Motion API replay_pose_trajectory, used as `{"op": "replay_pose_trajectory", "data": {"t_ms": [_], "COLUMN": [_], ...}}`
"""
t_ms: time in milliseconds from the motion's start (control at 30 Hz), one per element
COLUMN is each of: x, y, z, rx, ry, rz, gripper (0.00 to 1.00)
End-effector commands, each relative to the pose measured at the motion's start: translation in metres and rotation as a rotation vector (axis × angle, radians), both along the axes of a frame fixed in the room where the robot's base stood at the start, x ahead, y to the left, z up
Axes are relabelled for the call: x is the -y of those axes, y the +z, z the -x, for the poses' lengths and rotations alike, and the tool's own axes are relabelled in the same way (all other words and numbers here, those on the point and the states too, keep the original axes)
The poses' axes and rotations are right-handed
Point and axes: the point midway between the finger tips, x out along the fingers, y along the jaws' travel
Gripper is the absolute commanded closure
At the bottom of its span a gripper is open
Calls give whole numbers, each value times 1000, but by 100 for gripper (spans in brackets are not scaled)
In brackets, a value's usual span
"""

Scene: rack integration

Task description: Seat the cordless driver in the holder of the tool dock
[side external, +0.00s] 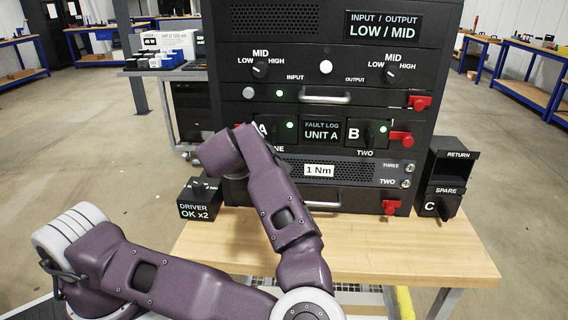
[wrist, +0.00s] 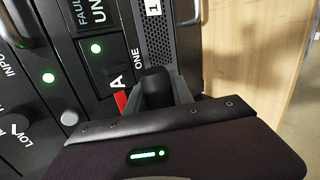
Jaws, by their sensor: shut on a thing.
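My gripper (wrist: 157,92) is shut on a dark, round-topped cylinder, which I take to be the cordless driver (wrist: 155,78). Its lower part is hidden by the gripper body. It is in front of the rack face near the letter A and the word ONE; I cannot tell whether it touches the rack. In the side view my wrist and arm hide the gripper and the held thing. The tool dock (side external: 199,211), a black box marked DRIVER OK x2, stands on the bench left of the rack, below and left of my wrist.
The black rack (side external: 325,205) stands on the wooden bench (side external: 420,258). Red latches (side external: 401,139) and a metal handle (side external: 325,96) stick out from it. The bench front right is clear.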

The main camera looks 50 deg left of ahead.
Motion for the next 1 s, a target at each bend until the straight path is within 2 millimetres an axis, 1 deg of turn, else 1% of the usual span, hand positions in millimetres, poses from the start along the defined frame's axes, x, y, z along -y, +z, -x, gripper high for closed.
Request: {"op": "replay_pose_trajectory", "data": {"t_ms": [100,167,200,267,433,467,500,533,667,767,833,900,967,1000], "x": [-33,-53,-66,-85,-141,-151,-165,-175,-200,-220,-237,-257,-273,-284], "y": [-2,0,3,7,18,18,15,10,-16,-37,-49,-56,-54,-49], "z": [18,27,33,41,63,67,71,72,68,61,54,44,35,29], "rx": [31,50,63,84,156,173,203,227,327,429,529,648,744,805], "ry": [168,243,285,343,484,510,544,565,615,647,667,678,676,673], "rz": [34,43,53,66,104,111,125,136,180,225,267,314,353,377], "gripper": [100,100,100,100,100,100,100,100,100,100,100,100,100,100]}}
